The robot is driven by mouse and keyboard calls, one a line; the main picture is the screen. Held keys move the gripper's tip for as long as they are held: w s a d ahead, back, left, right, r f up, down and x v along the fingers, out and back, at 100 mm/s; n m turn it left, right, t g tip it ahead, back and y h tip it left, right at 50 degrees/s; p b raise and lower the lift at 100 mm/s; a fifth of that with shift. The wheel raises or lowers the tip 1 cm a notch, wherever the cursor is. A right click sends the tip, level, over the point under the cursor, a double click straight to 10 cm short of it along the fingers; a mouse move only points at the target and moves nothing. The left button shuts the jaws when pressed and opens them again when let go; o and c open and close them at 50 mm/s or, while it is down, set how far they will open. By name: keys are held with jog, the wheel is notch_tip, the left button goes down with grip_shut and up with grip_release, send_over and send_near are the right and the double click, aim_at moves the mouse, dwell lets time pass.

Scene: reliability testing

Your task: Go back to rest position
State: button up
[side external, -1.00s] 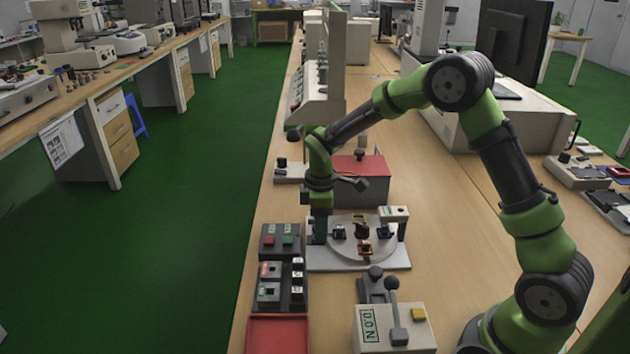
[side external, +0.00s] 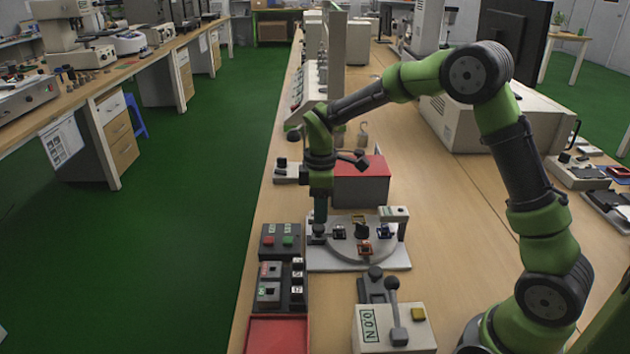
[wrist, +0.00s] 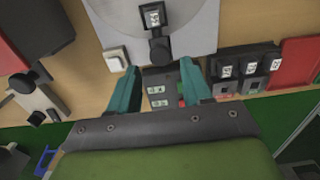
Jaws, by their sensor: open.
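My gripper (side external: 320,216) points down above the left edge of the round turntable (side external: 345,248) in the side external view. A dark knob (side external: 318,231) shows just below the fingertips. In the wrist view, the two teal fingers of my gripper (wrist: 160,76) are spread wide with nothing between them. Past the tips lie the pale disc (wrist: 195,30), a black knob (wrist: 160,51) and a dark button box (wrist: 160,88). The fingers appear clear of the knob, though the exact gap is hard to tell.
A red-topped box (side external: 360,183) stands behind the turntable. The button box (side external: 281,241), a black labelled unit (side external: 283,283) and a red tray (side external: 278,334) line the bench's left edge. A lever box (side external: 393,328) stands in front. Open bench (side external: 450,240) lies to the right.

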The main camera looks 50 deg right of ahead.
jog(key=shift+m, duration=0.4)
jog(key=s+a+r+m+t+y, duration=0.1)
jog(key=s+a+r+m+t, duration=0.1)
jog(key=s+r+m, duration=0.4)
jog(key=s+a+r+m+t+y, duration=0.1)
jog(key=s+a+r+m+t, duration=0.1)
jog(key=s+r+m+t, duration=0.3)
jog(key=s+r+m, duration=0.1)
jog(key=s+r, duration=0.3)
jog(key=s, duration=0.7)
jog(key=shift+a+r, duration=0.15)
jog(key=shift+r, duration=0.2)
